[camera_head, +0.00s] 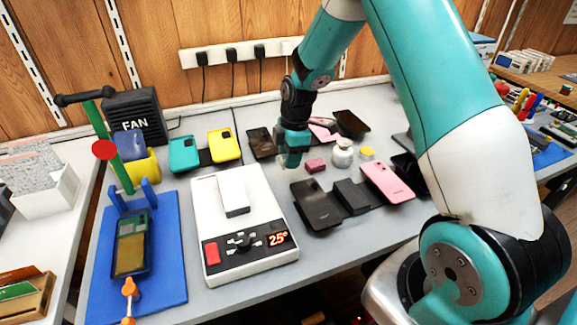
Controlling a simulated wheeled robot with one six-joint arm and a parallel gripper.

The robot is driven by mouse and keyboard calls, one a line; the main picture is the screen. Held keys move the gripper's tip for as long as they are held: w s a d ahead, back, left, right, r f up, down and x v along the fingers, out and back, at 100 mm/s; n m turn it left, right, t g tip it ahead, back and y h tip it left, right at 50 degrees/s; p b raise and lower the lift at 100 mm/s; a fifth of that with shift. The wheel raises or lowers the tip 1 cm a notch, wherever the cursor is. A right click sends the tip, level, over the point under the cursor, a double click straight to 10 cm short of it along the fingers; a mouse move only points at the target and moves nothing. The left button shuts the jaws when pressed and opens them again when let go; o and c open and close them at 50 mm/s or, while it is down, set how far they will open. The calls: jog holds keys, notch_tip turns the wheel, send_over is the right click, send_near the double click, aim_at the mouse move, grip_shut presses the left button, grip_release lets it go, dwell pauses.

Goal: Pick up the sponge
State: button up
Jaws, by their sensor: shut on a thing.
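My gripper (290,160) points down over the middle of the grey bench, behind the white device. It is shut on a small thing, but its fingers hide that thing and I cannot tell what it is. A small magenta block (316,166), which may be a sponge, lies just right of the gripper. I cannot tell if they touch. A small yellow piece (367,153) lies farther right, too small to identify.
A white device reading 25° (240,262) stands in front. A white jar (342,153) is near the block. Phones lie around, including a pink one (388,181) and a black one (317,205). A blue mat (165,285) and a fan (134,115) are at left.

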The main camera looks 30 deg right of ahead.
notch_tip(320, 180, up, 16)
jog(key=shift+p, duration=0.3)
jog(key=shift+o, duration=0.9)
jog(key=shift+f, duration=0.1)
jog(key=shift+c, duration=0.3)
jog(key=shift+a, duration=0.1)
